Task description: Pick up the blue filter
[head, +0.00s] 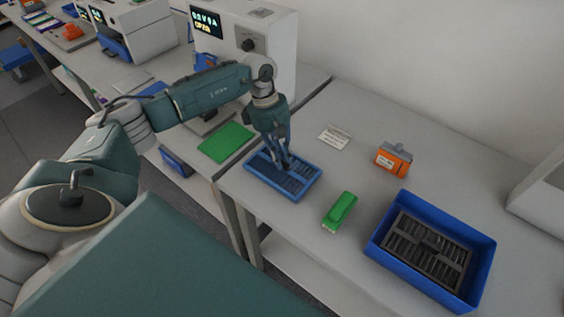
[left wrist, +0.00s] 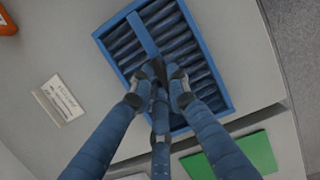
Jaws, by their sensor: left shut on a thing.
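The blue filter (head: 292,187) is a flat rectangular blue frame with dark slats and a central bar. It lies flat at the left end of the near table in the head view. My left gripper (head: 286,164) points down over the middle of it. In the left wrist view the fingers (left wrist: 160,76) are closed together on the central bar of the filter (left wrist: 196,50). The fingertips hide the exact contact. The filter looks level, and I cannot tell whether it is clear of the table. My right gripper is not in view.
A blue bin (head: 476,247) with a dark slatted insert (head: 425,250) stands at the right. A green object (head: 339,211), an orange object (head: 393,160) and a small label card (head: 334,137) lie nearby. A green mat (head: 226,143) and a cycler machine (head: 268,35) are at the left.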

